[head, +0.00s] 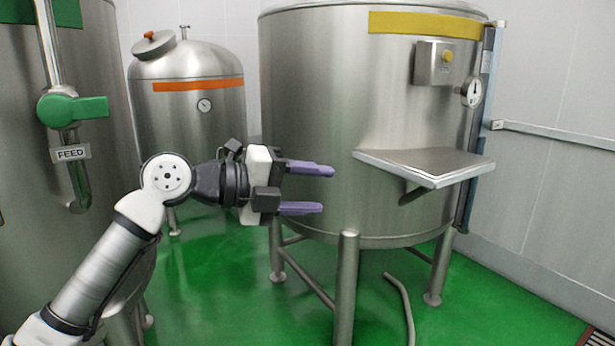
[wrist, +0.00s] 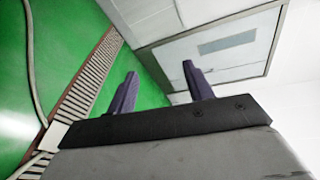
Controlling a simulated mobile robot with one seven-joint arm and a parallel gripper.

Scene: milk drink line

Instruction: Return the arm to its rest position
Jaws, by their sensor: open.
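My gripper (head: 322,189) is in the middle of the head view, at the end of my white and grey arm. Its two purple fingers point right and stand apart, with nothing between them. It appears in front of the large steel tank, left of the tank's shelf, and looks apart from both. In the wrist view the same two fingers (wrist: 160,88) show spread and empty, with floor, wall and a framed door or window beyond them.
The large steel tank (head: 315,100) has a yellow band, a gauge and a bare steel shelf (head: 430,163). A green FEED valve (head: 72,110) is at left. A smaller tank (head: 185,125) stands behind. A hose (head: 402,300) lies on the green floor; a drain grate (wrist: 90,80) shows in the wrist view.

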